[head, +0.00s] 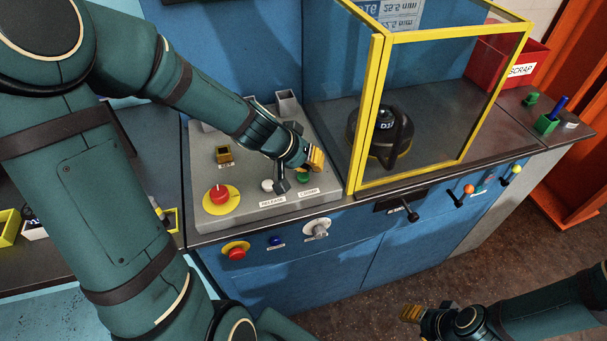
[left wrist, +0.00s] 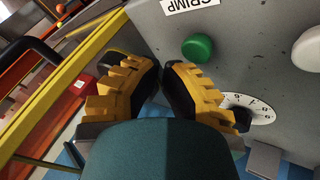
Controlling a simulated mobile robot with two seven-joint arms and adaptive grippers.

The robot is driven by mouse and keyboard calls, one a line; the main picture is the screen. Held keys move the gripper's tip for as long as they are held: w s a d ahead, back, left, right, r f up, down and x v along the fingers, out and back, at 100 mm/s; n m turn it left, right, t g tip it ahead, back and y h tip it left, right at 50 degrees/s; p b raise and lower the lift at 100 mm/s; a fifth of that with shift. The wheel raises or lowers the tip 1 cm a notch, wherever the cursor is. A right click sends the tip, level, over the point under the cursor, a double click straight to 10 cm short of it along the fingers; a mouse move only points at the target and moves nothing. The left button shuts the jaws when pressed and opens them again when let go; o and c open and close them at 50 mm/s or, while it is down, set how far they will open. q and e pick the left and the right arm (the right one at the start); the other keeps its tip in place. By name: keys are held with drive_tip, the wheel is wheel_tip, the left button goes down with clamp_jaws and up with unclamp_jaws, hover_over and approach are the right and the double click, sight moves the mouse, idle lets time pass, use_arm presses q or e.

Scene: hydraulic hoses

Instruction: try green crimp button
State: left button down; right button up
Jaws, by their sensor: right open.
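The green crimp button (head: 304,178) sits on the sloped grey control panel, above a CRIMP label (head: 308,191). My left gripper (head: 300,168) is just over the panel beside the button and partly covers it in the head view. In the left wrist view the green button (left wrist: 198,48) shows whole, just beyond the fingertips, with a visible gap in the picture. The left gripper's yellow-ridged fingers (left wrist: 160,70) have their tips together with nothing between them. I cannot tell if they touch the panel. My right gripper (head: 428,313) is open and empty over the floor at lower right.
A white RELEASE button (head: 267,186) and a red emergency button (head: 219,194) are on the same panel. A yellow-framed guard (head: 376,110) encloses a dark crimp head (head: 386,130) to the right. A red scrap bin (head: 507,62) stands behind. A numbered dial (left wrist: 250,107) is near the fingers.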

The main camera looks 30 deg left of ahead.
use_arm(q)
drive_tip(key=shift+f+b, duration=0.4)
drive_tip(key=shift+b, duration=0.05)
drive_tip(key=shift+f+b, duration=0.5)
drive_tip(key=shift+b, duration=0.1)
idle(0.7)
drive_tip(key=shift+r, duration=0.1)
drive_tip(key=shift+r+p, duration=0.7)
drive_tip(key=shift+r, duration=0.1)
drive_tip(key=shift+r, duration=0.1)
wheel_tip(320, 180, up, 5)
drive_tip(key=p, duration=0.4)
idle(0.4)
idle(0.5)
